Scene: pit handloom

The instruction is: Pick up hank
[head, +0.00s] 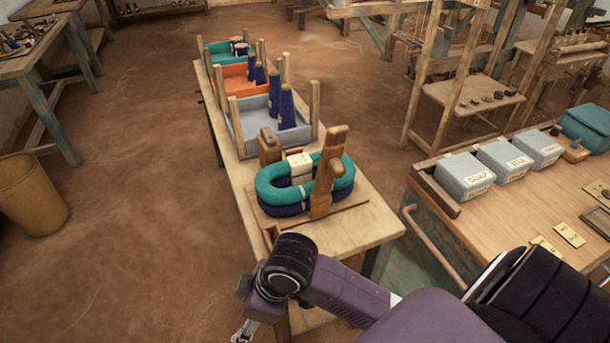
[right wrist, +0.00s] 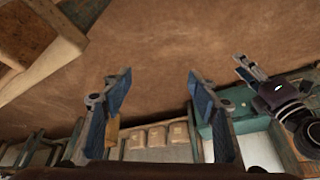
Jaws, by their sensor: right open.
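A teal hank (head: 268,187) lies in an oval loop on top of a dark blue hank (head: 283,210). They sit on a wooden board with upright wooden posts (head: 324,175) at the near end of the long bench; a cream band shows on the teal loop. In the head view my right gripper (head: 243,332) is low, in front of and left of the bench's near end, apart from the hanks. In the right wrist view its two fingers (right wrist: 159,82) are spread with nothing between them. What looks like my left gripper (right wrist: 246,68) shows small at right there; its jaws are unclear.
Trays in grey (head: 252,122), orange (head: 228,82) and teal (head: 219,54) with blue cones stand farther along the bench (head: 372,222). A table (head: 535,195) with grey boxes (head: 464,175) is at right. A bin (head: 30,195) stands left; the floor between is clear.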

